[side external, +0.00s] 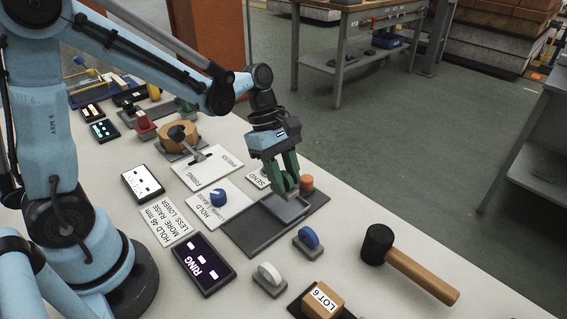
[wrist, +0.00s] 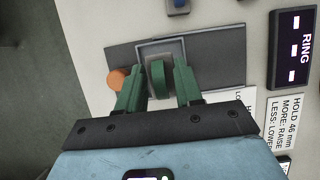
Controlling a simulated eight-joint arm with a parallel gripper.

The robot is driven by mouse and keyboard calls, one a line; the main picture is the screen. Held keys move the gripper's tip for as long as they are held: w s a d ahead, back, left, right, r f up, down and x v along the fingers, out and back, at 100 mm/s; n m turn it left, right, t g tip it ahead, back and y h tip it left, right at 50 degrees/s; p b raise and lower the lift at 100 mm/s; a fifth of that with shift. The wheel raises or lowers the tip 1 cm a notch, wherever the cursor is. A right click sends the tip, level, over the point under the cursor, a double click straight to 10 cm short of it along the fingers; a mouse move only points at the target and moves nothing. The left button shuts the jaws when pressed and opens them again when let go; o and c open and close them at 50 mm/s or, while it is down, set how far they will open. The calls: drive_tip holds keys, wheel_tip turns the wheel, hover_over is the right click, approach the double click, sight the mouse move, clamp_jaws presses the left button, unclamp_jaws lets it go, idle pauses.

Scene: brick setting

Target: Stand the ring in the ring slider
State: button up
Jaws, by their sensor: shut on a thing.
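My gripper (wrist: 158,92) is low over the dark grey plate at the table's right side, its two green fingers pointing down. It also shows in the side external view (side external: 288,178). It is shut on a green rounded piece (wrist: 157,77), which appears to be the ring. The piece is upright between the fingers, over a grey square tray (wrist: 176,45); I cannot tell whether it touches the tray floor. The tray also shows in the side view (side external: 293,212). The fingers mostly hide the piece there. I cannot tell for sure which part is the ring slider.
An orange cylinder (side external: 306,183) stands close by the gripper. A blue disc (side external: 309,238) and a white disc (side external: 269,273) stand in grey bases in front. A mallet (side external: 408,262) lies to the right. A RING display (side external: 204,264) and a HOLD card (side external: 167,222) lie left.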

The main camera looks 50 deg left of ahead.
drive_tip(key=shift+f, duration=1.8)
drive_tip(key=shift+f, duration=0.2)
drive_tip(key=o, duration=1)
drive_tip(key=shift+o, duration=0.2)
drive_tip(key=shift+r, duration=0.15)
drive_tip(key=v, duration=1.2)
drive_tip(key=s+a+m+t+y, duration=0.1)
drive_tip(key=s+m+t+y, duration=0.3)
drive_tip(key=m, duration=1.4)
drive_tip(key=s+t, duration=0.2)
drive_tip(key=t, duration=0.1)
drive_tip(key=shift+s+a, duration=0.25)
